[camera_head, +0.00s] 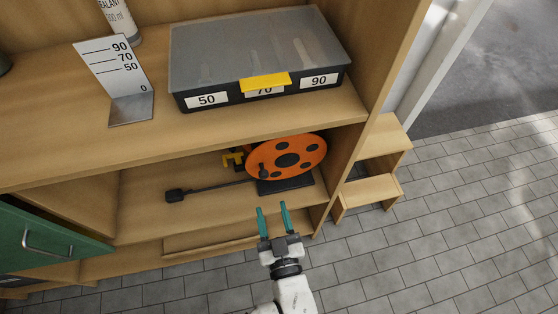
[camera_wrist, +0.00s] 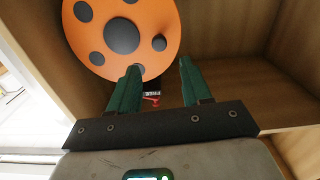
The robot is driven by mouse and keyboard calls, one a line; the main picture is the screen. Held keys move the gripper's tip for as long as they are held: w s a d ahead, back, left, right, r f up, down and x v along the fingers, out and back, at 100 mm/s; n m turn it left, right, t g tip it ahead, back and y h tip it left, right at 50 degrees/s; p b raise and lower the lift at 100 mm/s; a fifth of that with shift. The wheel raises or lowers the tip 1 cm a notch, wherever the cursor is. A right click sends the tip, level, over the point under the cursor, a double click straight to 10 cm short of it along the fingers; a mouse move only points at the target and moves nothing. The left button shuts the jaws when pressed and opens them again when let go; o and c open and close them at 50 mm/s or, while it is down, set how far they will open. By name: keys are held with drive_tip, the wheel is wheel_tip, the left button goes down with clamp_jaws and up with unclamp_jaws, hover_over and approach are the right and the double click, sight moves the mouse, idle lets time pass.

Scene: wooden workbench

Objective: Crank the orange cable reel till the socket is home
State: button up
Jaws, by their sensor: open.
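The orange cable reel (camera_head: 306,147) stands on a dark base on the lower shelf of the workbench. Its orange disc has several dark round spots, and it fills the upper left of the wrist view (camera_wrist: 145,15). A dark knob (camera_head: 264,173) sits near the disc's lower left edge; a similar round knob (camera_wrist: 160,43) shows in the wrist view. A black cable runs left from the reel to a black socket (camera_head: 175,195) lying on the shelf. My gripper (camera_head: 271,206) is open and empty, with green fingers pointing at the reel from in front, apparently clear of the knob.
The upper shelf (camera_head: 200,135) overhangs and bears a lidded case (camera_head: 250,50) and a numbered metal plate (camera_head: 112,65). A side panel stands right of the reel. A green drawer (camera_head: 50,243) is at left.

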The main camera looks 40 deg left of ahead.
sight(264, 174)
drive_tip(key=p+x, duration=0.3)
drive_tip(key=x, duration=0.7)
drive_tip(key=shift+w+a+p, duration=0.2)
drive_tip(key=shift+w+p, duration=0.1)
drive_tip(key=shift+w, duration=0.05)
drive_tip(key=shift+c, duration=0.4)
clamp_jaws()
